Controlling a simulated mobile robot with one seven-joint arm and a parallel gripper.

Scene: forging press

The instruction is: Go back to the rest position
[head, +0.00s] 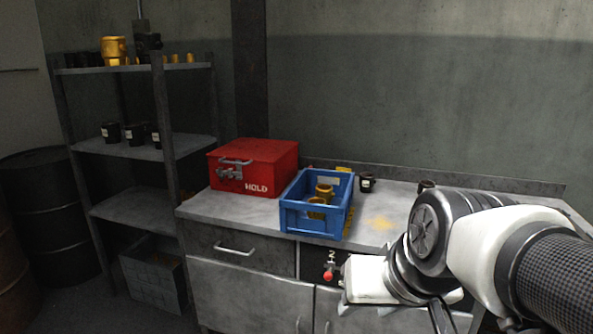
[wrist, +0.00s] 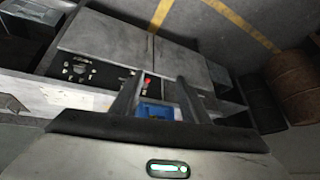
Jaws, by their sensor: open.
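My gripper (wrist: 156,92) shows in the wrist view as two dark fingers standing apart. Nothing is held between them. In the head view, my arm reaches in from the right, and its white hand is low in front of the workbench (head: 222,211). The fingertips are hard to make out there. A blue crate (head: 311,222) with yellow parts inside stands on the bench, behind and left of the hand. A patch of blue, likely the crate (wrist: 158,111), shows beyond the fingers in the wrist view.
A red box (head: 262,164) marked HOLD sits left of the crate. A dark cup (head: 367,183) stands right of it. A shelf rack (head: 145,151) and dark drum (head: 40,215) are at left. A control panel (wrist: 85,69) with a red knob (wrist: 147,82) is on the bench front.

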